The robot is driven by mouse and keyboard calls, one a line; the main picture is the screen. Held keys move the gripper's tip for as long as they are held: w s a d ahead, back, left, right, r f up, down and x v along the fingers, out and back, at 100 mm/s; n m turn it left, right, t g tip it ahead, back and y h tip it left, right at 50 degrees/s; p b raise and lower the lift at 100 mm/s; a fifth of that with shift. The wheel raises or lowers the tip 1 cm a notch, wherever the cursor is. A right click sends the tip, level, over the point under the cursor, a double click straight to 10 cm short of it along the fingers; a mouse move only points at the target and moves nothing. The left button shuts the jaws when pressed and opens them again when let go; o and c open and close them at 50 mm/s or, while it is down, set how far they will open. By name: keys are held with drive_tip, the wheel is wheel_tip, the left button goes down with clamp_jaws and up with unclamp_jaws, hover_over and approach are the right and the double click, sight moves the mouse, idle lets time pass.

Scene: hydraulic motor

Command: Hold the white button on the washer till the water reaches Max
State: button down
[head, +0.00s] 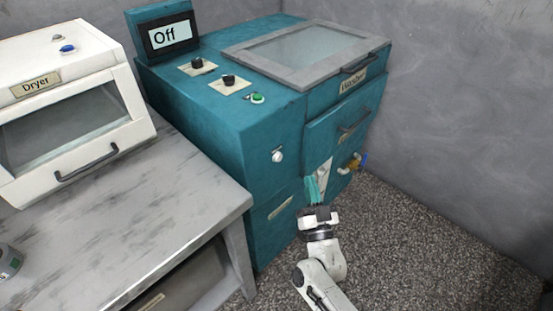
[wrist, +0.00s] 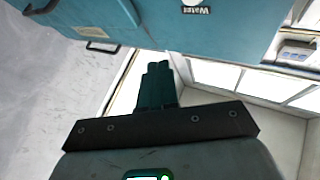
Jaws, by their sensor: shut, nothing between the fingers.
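In the wrist view, a white round part (wrist: 191,3) beside an upside-down "Water" label (wrist: 197,10) shows at the top edge. My gripper (head: 311,184) is shut and empty, in front of the washer, lower and to the right of the white button, apart from it. Its teal fingers (wrist: 158,68) point toward the washer in the wrist view. No Max mark or water level is readable.
A white dryer (head: 75,105) sits on a grey table (head: 130,215) at left. The washer has knobs (head: 229,80), a green button (head: 257,98), a glass lid (head: 305,52), a drawer handle (head: 352,130) and brass-blue valves (head: 355,162). Speckled floor (head: 430,230) is clear at right.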

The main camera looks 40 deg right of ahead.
sight(279, 158)
drive_tip(key=shift+s+d+m+h, duration=0.2)
drive_tip(key=shift+d+m+h, duration=0.15)
drive_tip(key=shift+h, duration=0.25)
drive_tip(key=w+b, duration=0.2)
drive_tip(key=w, duration=0.6)
drive_tip(key=shift+w+a, duration=0.2)
drive_tip(key=shift+w, duration=0.2)
drive_tip(key=shift+w, duration=0.15)
idle(1.6)
drive_tip(key=shift+w, duration=0.3)
drive_tip(key=shift+w+b, duration=0.3)
drive_tip(key=shift+w, duration=0.05)
idle(3.8)
